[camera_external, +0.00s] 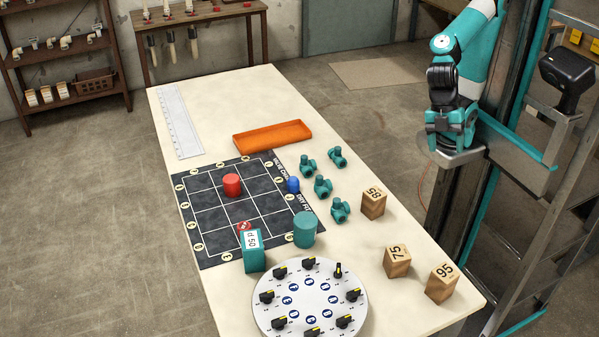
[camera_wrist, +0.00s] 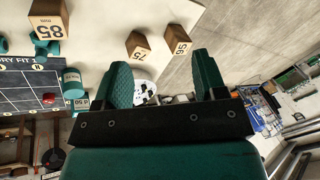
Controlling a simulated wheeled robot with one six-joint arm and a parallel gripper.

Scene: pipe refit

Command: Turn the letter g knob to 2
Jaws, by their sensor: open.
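The white round dial plate (camera_external: 309,301) lies at the near end of the table. Several black knobs with yellow marks stand around its rim, with blue lettered discs inside the ring. The letters are too small to read, so I cannot tell which knob is g or where it points. The plate shows partly in the wrist view (camera_wrist: 146,89), between my fingers. My gripper (camera_wrist: 163,64) is open and empty, its two green fingers wide apart. My arm is at the right of the outside view, away from the dial.
The table (camera_external: 235,90) also holds a dark grid mat (camera_external: 208,204), a red cylinder (camera_external: 232,185), teal blocks such as the one marked 50 (camera_external: 254,252), a teal cylinder (camera_external: 305,229), teal valves (camera_external: 323,186), wooden blocks (camera_external: 397,261) and an orange tray (camera_external: 271,137).

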